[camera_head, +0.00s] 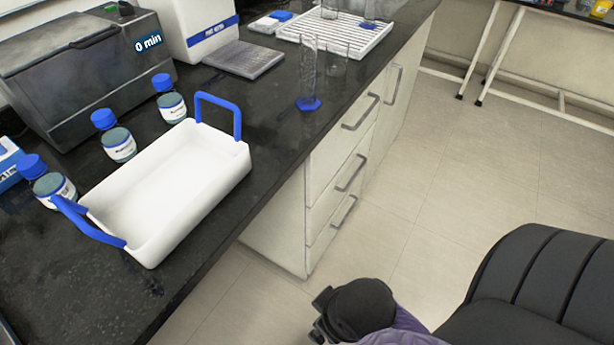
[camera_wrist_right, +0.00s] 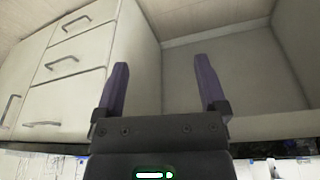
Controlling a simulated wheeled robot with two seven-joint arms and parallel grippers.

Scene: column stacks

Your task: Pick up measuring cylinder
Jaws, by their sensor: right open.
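A clear measuring cylinder (camera_head: 308,72) with a blue base stands upright on the dark counter (camera_head: 270,125), near its front edge. In the head view part of my right arm (camera_head: 362,308) shows at the bottom, below the counter and far from the cylinder. My left gripper is not in view.
A white tray (camera_head: 150,245) with blue handles sits at the counter's front edge. Several blue-capped bottles (camera_head: 119,144) stand behind it. A grey machine (camera_head: 75,75) and a white drying rack (camera_head: 340,36) with glassware stand farther back. Drawers (camera_head: 335,185) with handles lie below the cylinder.

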